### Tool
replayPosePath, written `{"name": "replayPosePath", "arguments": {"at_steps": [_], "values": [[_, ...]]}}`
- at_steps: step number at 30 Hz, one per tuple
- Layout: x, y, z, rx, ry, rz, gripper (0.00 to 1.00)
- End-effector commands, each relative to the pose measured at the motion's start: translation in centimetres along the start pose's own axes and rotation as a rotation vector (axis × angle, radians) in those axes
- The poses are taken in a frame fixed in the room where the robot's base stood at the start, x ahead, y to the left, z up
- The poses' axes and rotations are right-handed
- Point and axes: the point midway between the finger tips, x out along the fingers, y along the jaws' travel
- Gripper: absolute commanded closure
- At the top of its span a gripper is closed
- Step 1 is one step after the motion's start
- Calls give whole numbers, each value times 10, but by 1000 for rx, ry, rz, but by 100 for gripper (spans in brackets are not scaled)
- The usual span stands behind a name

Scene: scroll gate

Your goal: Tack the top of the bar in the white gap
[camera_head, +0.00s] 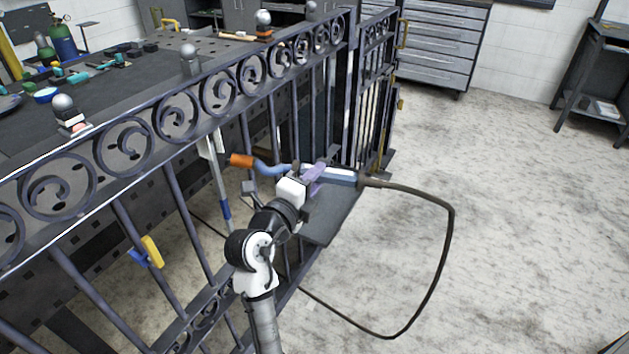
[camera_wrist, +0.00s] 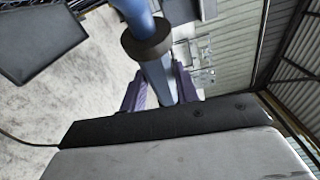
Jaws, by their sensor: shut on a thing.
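My gripper (camera_head: 315,174) is shut on the blue handle of a welding torch (camera_head: 342,177). The torch lies roughly level in the head view, its bent blue neck and orange nozzle (camera_head: 241,160) pointing left toward the gate. In the wrist view the torch (camera_wrist: 157,78) runs between my purple fingers. A pale bar (camera_head: 219,180) with a white piece at its top and a blue band lower down hangs under the gate's scroll rail (camera_head: 176,117). The nozzle shows just right of this bar's upper part; I cannot tell the depth between them.
A black cable (camera_head: 451,225) loops from the torch down to the floor. A yellow and blue clamp-like piece (camera_head: 151,252) sits on a gate bar at lower left. A dark workbench (camera_head: 140,80) with tools stands behind the gate.

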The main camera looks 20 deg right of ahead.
Motion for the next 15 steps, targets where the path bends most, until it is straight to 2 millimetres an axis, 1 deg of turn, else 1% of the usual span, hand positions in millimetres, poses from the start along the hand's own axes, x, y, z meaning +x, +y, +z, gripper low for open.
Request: {"name": "replayPosePath", "arguments": {"at_steps": [8,15], "values": [[-1,-1,1,2,-1,-3,100],[-3,0,7,2,-1,-3,100]]}}
